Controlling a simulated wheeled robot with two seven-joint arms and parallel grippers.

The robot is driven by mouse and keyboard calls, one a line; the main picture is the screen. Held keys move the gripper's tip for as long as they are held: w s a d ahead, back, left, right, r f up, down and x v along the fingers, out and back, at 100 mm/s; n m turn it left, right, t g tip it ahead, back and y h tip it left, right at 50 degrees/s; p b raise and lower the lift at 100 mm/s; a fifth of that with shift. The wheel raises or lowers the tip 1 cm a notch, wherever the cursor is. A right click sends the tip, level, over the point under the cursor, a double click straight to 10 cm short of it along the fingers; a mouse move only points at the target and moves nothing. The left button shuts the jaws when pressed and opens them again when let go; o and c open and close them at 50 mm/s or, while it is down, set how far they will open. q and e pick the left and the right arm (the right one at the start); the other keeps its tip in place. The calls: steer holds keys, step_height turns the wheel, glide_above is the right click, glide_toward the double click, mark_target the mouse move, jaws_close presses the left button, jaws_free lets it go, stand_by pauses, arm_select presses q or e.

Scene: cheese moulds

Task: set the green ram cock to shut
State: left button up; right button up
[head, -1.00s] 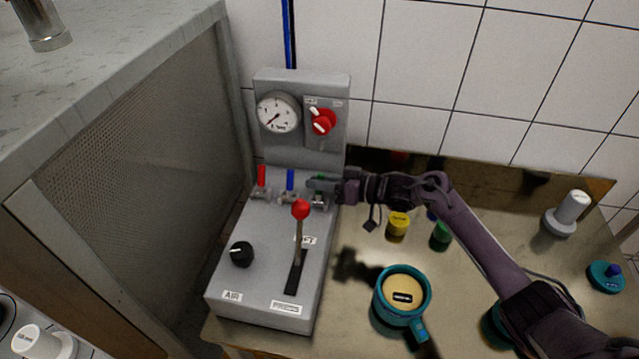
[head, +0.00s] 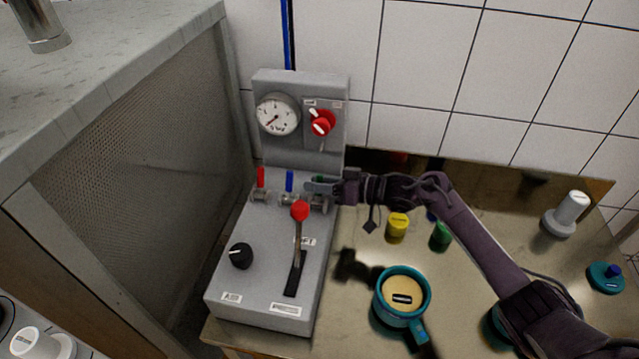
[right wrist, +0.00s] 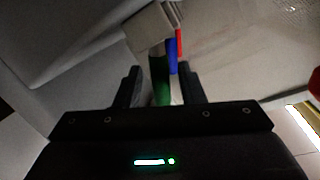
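The green ram cock (head: 318,179) is the rightmost of three cocks in a row on the grey press console (head: 240,290). My right gripper (head: 312,186) reaches it from the right and hides most of it in the head view. In the right wrist view the green lever (right wrist: 160,82) stands between the two fingers of the right gripper (right wrist: 160,88). The fingers look apart, with a gap beside the lever. The red cock (head: 261,178) and blue cock (head: 289,181) have upright levers. My left gripper is not in view.
A red-knobbed lever (head: 299,212) rises in front of the cocks, near my gripper. A black knob (head: 241,255), a gauge (head: 277,114) and a red knob (head: 322,123) are on the console. A teal mug-like mould (head: 423,327) and yellow (head: 397,226) and green (head: 441,237) pieces stand to the right.

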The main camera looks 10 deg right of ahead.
steer(key=b+v, duration=0.2)
steer(key=v, duration=0.5)
steer(key=shift+s+d, duration=0.2)
steer(key=shift+d, duration=0.15)
